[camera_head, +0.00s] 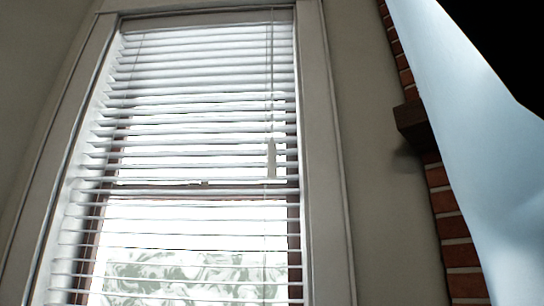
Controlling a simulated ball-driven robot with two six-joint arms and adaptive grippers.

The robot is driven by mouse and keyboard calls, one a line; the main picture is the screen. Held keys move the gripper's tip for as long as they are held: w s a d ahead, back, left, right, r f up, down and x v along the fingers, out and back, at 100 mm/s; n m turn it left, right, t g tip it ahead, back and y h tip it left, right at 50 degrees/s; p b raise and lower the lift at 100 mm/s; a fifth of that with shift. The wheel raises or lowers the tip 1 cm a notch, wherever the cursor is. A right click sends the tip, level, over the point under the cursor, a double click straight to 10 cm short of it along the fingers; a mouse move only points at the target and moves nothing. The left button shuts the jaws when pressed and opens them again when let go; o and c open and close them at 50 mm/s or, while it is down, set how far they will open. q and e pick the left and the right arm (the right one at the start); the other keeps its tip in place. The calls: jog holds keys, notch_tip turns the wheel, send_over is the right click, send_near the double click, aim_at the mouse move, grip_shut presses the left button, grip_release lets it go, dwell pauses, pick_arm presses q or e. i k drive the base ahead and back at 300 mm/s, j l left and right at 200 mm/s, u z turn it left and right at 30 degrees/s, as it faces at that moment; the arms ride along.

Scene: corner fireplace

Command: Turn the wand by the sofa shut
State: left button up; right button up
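A white slatted blind (190,98) hangs in a tall window. Its slats are tilted open, with bright light and gaps showing between them. A thin vertical wand or cord (271,75) hangs near the blind's right side; I cannot tell which. A pale, wider end piece (271,158) hangs at about the middle height of the window. No sofa shows in this view. Neither of my grippers is in view, so nothing of mine is seen touching the blind or the wand.
A pale window frame (329,180) surrounds the blind. Plain grey wall (375,200) lies to its right. Further right are a red brick column (455,240) and a dark ledge (414,121) jutting from it. The far right is hidden close to the camera. The floor is not seen.

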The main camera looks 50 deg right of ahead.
aim_at(272, 171)
jog(key=z, duration=0.4)
jog(key=j+z, duration=0.1)
jog(key=z, duration=0.75)
jog(key=j+z, duration=0.1)
jog(key=z, duration=0.35)
